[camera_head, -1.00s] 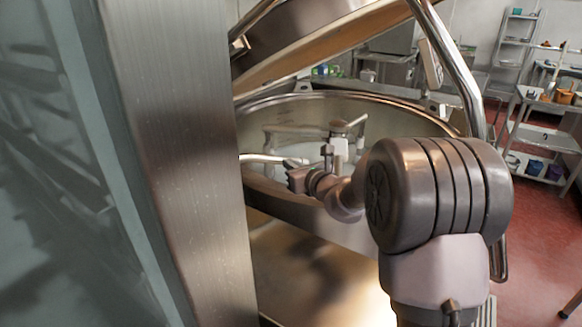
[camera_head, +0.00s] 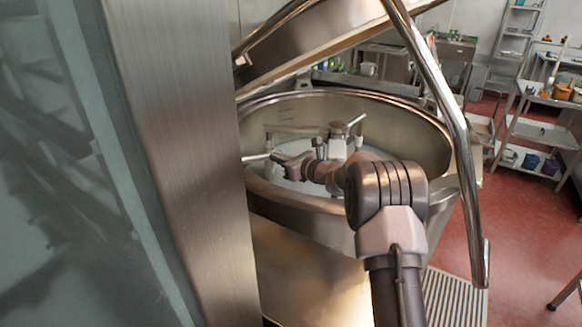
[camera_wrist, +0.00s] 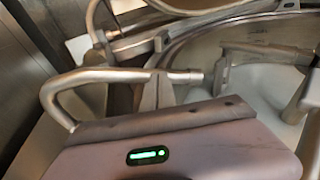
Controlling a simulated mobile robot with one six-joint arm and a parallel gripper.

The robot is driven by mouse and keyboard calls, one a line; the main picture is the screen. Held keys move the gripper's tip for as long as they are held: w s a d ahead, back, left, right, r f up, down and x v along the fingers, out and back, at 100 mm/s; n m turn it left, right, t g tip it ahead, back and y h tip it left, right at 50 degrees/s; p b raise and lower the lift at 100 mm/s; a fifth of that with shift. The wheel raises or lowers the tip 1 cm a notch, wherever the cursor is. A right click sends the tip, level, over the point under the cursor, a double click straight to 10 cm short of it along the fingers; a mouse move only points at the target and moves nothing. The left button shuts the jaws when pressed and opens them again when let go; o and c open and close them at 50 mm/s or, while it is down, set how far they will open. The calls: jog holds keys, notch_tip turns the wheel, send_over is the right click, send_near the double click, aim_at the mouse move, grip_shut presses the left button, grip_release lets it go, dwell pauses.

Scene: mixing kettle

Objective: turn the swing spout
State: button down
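The swing spout (camera_wrist: 98,75) is a bent metal tube at the left of the wrist view, curving down at its left end. Its straight part runs right across the tips of my gripper (camera_wrist: 157,80). The fingers look close together at the tube and seem shut on it, though their far side is hidden. In the head view, the pale spout (camera_head: 256,157) pokes out from behind a steel column, and my gripper (camera_head: 277,158) meets its right end above the kettle's near rim. The rest of the spout is hidden there.
The round mixing kettle (camera_head: 436,135) is open, with a mixing arm (camera_head: 338,146) inside. Its tilted lid (camera_head: 320,45) and a bent steel bar (camera_head: 440,90) stand over it. A steel column (camera_head: 180,160) blocks the left. Shelves (camera_head: 540,130) and red floor lie right.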

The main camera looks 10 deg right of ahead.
jog(key=shift+r+x, duration=0.25)
jog(key=shift+x, duration=0.95)
jog(key=shift+w+d, duration=0.1)
jog(key=shift+w, duration=0.05)
